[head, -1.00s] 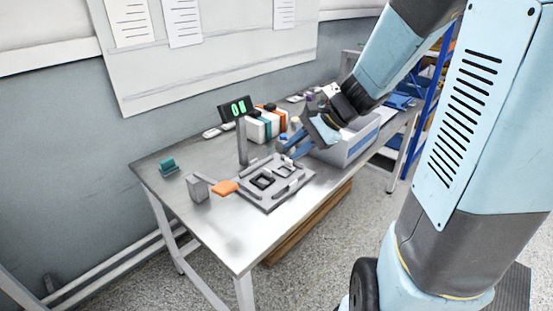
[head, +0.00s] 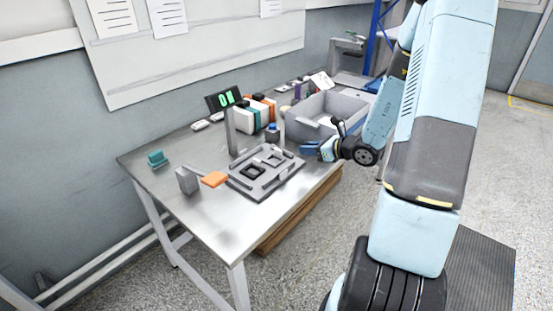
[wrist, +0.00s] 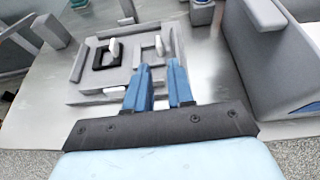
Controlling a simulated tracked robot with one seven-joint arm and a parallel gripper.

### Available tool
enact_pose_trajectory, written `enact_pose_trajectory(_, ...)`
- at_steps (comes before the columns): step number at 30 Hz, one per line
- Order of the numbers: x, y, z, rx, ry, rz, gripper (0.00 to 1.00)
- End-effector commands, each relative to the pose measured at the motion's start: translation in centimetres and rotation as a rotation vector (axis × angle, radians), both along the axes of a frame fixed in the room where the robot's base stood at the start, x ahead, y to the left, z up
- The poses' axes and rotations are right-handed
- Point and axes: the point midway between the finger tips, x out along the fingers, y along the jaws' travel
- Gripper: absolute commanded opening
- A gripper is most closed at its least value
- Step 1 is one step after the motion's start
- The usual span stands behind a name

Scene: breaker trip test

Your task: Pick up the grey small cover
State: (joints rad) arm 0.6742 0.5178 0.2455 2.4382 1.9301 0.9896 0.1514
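A grey fixture plate (head: 238,187) lies on the metal bench; it also shows in the wrist view (wrist: 76,88). It carries a black square frame (wrist: 95,56) and, right of it, a grey square piece (wrist: 139,50) with a pale upright tab. The grey piece looks like the small cover, but I cannot be sure. My gripper (wrist: 160,64) has blue fingers with a gap between them and nothing held. In the wrist view its tips are just in front of the grey piece. In the head view my gripper (head: 309,148) is at the plate's right end, apart from the squares.
A grey bin (head: 325,112) stands behind my gripper. A post (head: 232,131), a display (head: 225,99) and white, orange and teal boxes (head: 250,113) are behind the plate. A grey block (head: 187,180) and an orange paddle (head: 214,179) are left.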

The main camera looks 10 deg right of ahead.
Motion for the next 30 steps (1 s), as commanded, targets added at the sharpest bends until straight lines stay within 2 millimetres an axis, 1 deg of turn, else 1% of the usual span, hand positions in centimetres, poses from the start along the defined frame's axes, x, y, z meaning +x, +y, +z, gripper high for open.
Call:
enact_pose_trajectory(4, 1.4, 1.0, -0.8, 0.005, 0.002, -0.003, 0.22)
enact_pose_trajectory(12, 4.6, 3.7, -2.6, 0.003, 0.003, -0.001, 0.22)
enact_pose_trajectory(15, 5.5, 4.4, -3.0, 0.003, 0.001, 0.000, 0.22)
enact_pose_trajectory(24, 6.5, 5.2, -3.6, 0.002, 0.002, -0.001, 0.22)
enact_pose_trajectory(30, 7.9, 6.9, -4.8, 0.003, 0.002, 0.001, 0.22)
